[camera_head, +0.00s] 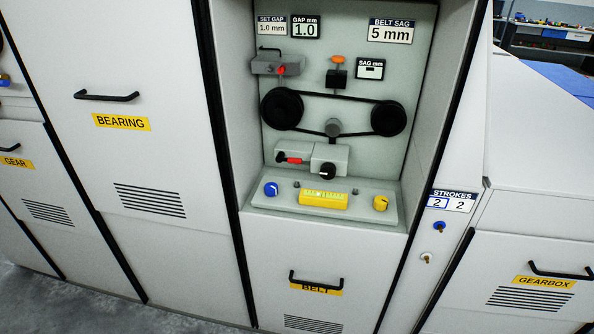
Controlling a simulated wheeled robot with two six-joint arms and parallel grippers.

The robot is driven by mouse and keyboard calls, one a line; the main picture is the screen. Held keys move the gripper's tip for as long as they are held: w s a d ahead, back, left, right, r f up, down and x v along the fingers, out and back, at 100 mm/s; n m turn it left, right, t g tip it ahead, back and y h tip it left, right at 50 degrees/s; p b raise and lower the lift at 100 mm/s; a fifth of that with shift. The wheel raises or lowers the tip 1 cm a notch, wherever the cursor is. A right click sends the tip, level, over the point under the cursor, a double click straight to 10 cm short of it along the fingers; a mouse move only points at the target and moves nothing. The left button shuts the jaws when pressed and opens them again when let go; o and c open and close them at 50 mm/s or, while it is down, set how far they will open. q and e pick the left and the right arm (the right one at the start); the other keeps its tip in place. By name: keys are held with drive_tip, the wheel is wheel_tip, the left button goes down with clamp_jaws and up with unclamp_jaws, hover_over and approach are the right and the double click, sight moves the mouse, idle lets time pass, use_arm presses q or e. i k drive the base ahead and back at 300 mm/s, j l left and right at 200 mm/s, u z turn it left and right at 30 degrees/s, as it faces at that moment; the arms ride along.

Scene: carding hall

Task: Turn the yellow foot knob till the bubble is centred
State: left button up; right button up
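The yellow foot knob (380,203) sits at the right end of a pale grey ledge (362,213) inside the open belt bay. It has a small light mark on top. A yellow spirit level (324,199) lies mid-ledge with a yellow-green vial on top. The bubble is too small to make out clearly, so I cannot tell if it is centred. A blue knob (271,189) sits at the left end of the ledge. Neither of my grippers is in view.
Above the ledge are a black knob (327,171), a red-tipped lever (292,159) and a belt on two black pulleys (282,109). The bay's side walls stand close around the ledge. A handled panel labelled BELT (316,288) is below. A STROKES plate (452,201) is right.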

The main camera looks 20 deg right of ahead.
sight(381, 202)
drive_tip(key=z, duration=1.25)
